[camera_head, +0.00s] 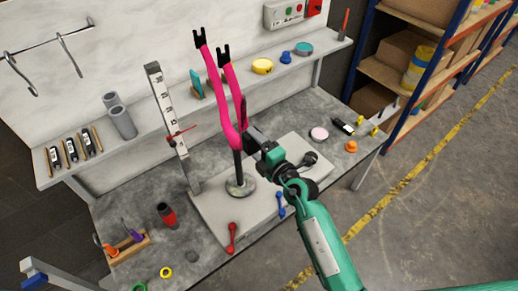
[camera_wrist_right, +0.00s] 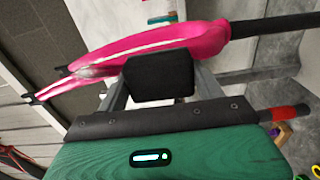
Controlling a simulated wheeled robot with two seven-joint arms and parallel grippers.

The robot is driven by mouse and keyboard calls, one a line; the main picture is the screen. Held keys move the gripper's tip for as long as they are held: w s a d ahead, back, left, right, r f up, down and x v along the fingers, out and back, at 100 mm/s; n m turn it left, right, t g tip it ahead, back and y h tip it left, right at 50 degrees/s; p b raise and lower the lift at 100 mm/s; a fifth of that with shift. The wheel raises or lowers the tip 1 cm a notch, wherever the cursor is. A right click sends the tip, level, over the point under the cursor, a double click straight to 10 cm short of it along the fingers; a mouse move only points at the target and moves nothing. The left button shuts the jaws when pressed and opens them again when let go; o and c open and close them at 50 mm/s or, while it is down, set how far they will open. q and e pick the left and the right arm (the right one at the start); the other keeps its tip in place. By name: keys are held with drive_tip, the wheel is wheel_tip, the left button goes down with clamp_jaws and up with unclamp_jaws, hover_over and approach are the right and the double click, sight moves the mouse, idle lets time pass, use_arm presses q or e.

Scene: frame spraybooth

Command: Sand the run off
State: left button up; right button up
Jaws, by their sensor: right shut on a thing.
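A pink bicycle fork (camera_head: 233,112) stands upright, legs up, on a dark post with a round base. It also crosses the right wrist view (camera_wrist_right: 175,42), with a pale streak along it and a dull greyish patch (camera_wrist_right: 92,68) on one leg. My right gripper (camera_head: 264,149) is beside the lower part of the fork, shut on a dark block (camera_wrist_right: 158,76). The block is at or very near the pink surface; I cannot tell whether they touch. It hides part of the fork in the wrist view. My left gripper is not in view.
A grey board (camera_head: 213,216) on the workbench (camera_head: 135,215) carries the stand. A slotted upright (camera_head: 166,115) rises left of the fork. Red (camera_head: 232,238) and blue handles lie in front. A red-and-black tool (camera_head: 167,215) stands left. A shelf (camera_head: 150,130) runs behind.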

sight(243, 117)
drive_tip(key=shift+x, duration=0.9)
idle(0.5)
drive_tip(key=shift+d, duration=0.1)
wheel_tip(243, 117, up, 4)
drive_tip(key=p, duration=0.5)
drive_tip(key=shift+s, duration=0.1)
drive_tip(key=r+p, duration=0.4)
drive_tip(key=p, duration=0.2)
drive_tip(key=r+p, duration=0.5)
drive_tip(key=p, duration=0.1)
drive_tip(key=shift+w, duration=0.2)
drive_tip(key=shift+r, duration=0.25)
drive_tip(key=shift+s+f+b, duration=0.1)
drive_tip(key=shift+f+b, duration=2.15)
drive_tip(key=shift+f, duration=1)
drive_tip(key=shift+f+b, duration=2.5)
drive_tip(key=shift+f, duration=1)
